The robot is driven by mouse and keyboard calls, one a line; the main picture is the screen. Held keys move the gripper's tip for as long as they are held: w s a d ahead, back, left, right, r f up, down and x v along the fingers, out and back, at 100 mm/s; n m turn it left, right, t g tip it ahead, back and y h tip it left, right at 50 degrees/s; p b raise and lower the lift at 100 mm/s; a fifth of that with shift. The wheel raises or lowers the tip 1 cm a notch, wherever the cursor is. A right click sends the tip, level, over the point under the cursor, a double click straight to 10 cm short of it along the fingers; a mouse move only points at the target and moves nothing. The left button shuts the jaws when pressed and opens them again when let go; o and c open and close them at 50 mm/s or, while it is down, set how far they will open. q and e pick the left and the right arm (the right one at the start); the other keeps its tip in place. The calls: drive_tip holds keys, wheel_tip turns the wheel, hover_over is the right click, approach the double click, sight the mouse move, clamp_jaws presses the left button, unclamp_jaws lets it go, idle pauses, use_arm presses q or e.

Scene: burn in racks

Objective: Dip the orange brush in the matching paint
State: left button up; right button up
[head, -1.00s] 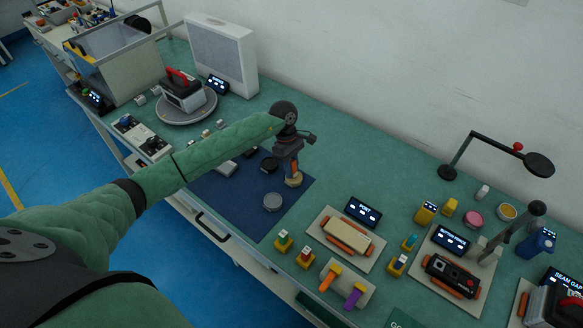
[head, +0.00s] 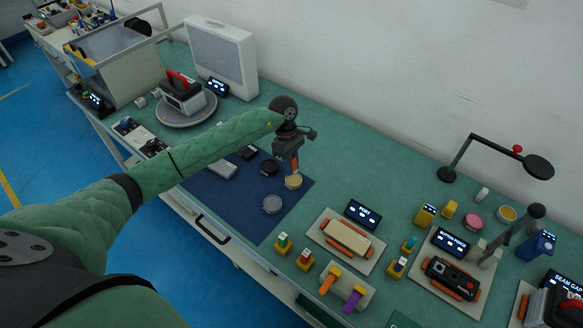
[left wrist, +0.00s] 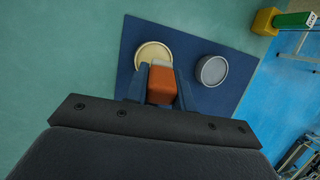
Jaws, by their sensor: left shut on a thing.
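My left gripper (head: 292,160) points down over the navy mat and is shut on an orange block-like piece (left wrist: 161,86), which I take for the orange brush. A pale tip shows at its far end in the left wrist view. Just beyond this tip lies a round cream-yellow pot (head: 293,181), also seen in the left wrist view (left wrist: 153,54). Whether the tip touches it I cannot tell. My right gripper is not in view.
A small tray (head: 345,290) with an orange and a purple piece stands at the front edge, near several small yellow blocks. A pale device on a board (head: 347,236) is right of the mat (head: 240,209). Pink (head: 473,220) and yellow (head: 507,212) round pots stand farther right.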

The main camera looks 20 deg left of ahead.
sight(292, 159)
use_arm(q)
drive_tip(key=shift+r, duration=1.95)
